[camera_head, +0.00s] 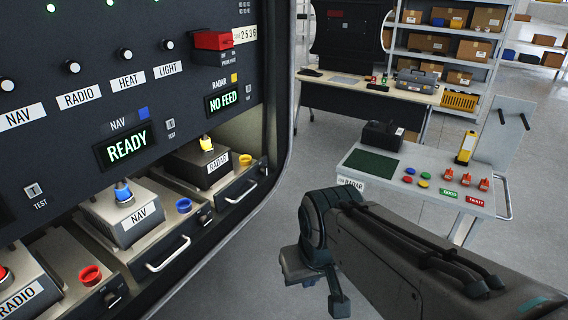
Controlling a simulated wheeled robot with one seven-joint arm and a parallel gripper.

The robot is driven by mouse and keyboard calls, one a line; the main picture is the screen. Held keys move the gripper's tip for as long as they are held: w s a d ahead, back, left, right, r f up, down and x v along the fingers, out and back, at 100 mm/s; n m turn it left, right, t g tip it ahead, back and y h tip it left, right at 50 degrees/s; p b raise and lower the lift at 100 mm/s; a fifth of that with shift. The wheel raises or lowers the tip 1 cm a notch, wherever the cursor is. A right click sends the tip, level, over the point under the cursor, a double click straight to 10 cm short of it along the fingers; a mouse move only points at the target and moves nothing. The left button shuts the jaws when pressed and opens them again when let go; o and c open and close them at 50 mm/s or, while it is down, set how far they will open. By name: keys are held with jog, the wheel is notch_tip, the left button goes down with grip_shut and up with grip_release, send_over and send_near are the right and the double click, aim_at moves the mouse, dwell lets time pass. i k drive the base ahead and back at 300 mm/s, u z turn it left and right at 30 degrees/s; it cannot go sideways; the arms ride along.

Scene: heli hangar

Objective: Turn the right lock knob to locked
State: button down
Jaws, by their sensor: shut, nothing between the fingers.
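No knob in view is labelled as a lock. Small dark catches show on the tray fronts, one by the NAV tray (206,215) and one by the RADAR tray (263,168); their settings are too small to read. A blue round knob (184,205) sits beside the NAV box (132,210), and a yellow round knob (245,160) beside the RADAR box (198,163). I cannot tell which is the right lock knob. My gripper (315,279) is at the arm's end, right of the rack and apart from it. It is shut and empty, its fingertips hard to make out.
The rack's curved edge (284,130) stands left of my arm. Tray handles (168,254) stick out. A grey cart (415,192) with a dark case and coloured caps stands to the right. A desk (370,92) and shelves are behind. Floor shows between rack and cart.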

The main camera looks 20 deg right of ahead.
aim_at(264, 170)
jog(key=z, duration=0.05)
jog(key=i, duration=0.5)
jog(key=u, duration=0.85)
jog(key=k, duration=0.7)
jog(key=z, duration=1.1)
jog(key=i, duration=0.5)
